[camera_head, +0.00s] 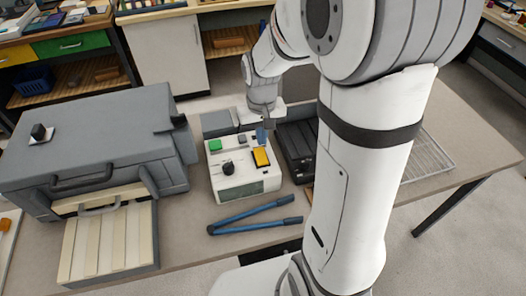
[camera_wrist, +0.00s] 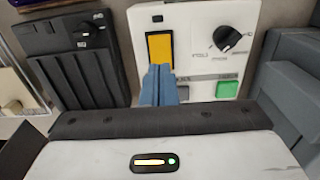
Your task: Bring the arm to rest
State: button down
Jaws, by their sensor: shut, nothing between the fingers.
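My arm (camera_head: 360,180) fills the right middle of the head view and reaches over the table. My gripper (camera_head: 262,134) hangs above a white control box (camera_head: 240,185), near the top of its yellow button (camera_head: 261,157). In the wrist view, the blue fingers of my gripper (camera_wrist: 160,76) are shut together and empty. They overlap the lower end of the yellow button (camera_wrist: 160,48); whether they touch it I cannot tell. A dark knob (camera_wrist: 226,38) and a green button (camera_wrist: 227,89) lie to the right there.
Blue-handled tongs (camera_head: 252,215) lie in front of the control box. A dark unit (camera_head: 295,150) sits right of the control box, and a wire rack (camera_head: 430,160) lies farther right.

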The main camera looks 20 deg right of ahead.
dwell(0.3)
jog(key=s+r+t, duration=0.3)
jog(key=s+r, duration=0.8)
jog(key=s, duration=0.3)
jog(key=shift+s+d, duration=0.3)
jog(key=c, duration=2.2)
grip_release()
